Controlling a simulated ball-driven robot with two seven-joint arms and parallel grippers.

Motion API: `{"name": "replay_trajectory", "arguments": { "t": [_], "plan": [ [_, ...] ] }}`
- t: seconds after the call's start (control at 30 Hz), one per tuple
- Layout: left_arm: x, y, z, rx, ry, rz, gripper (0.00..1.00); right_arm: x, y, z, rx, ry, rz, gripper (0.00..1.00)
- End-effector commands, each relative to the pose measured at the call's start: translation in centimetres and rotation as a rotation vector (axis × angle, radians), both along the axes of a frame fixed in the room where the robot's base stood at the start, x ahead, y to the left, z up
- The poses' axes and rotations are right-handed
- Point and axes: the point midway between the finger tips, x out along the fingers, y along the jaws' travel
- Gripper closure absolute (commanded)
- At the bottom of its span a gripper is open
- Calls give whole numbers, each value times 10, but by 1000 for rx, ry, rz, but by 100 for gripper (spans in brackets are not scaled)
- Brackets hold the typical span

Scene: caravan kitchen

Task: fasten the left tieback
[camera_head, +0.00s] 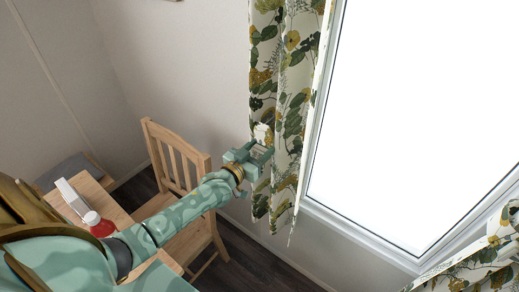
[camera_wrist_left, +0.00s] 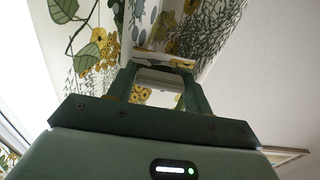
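The left curtain (camera_head: 288,100), white with green and mustard leaves, hangs beside the window. It also fills the upper part of the left wrist view (camera_wrist_left: 85,35). My left gripper (camera_head: 262,150) is at the curtain's left edge, below mid-height. A small pale piece (camera_head: 262,131), possibly part of the tieback, shows just above it. In the left wrist view the fingers (camera_wrist_left: 163,75) stand apart, with a pale strip across their tips and a pale block between them. I cannot tell whether they grip it. No tieback band is clearly seen around the curtain. My right gripper is out of view.
A bright window (camera_head: 415,110) lies right of the curtain. Another curtain (camera_head: 480,265) slants across the lower right corner.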

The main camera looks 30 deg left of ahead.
Motion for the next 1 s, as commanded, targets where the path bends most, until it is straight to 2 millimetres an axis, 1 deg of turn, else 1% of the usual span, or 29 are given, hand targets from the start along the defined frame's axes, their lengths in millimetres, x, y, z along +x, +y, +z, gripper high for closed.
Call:
{"name": "replay_trajectory", "arguments": {
  "t": [0.27,0.47,0.67,1.0],
  "plan": [
    [0,-3,1,-33,3,0,91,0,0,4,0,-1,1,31],
    [-1,-11,3,-132,11,0,91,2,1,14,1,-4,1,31],
    [-2,-23,7,-297,25,0,91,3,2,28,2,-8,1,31],
    [-4,-44,19,-620,50,0,91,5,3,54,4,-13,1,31]
  ]
}}
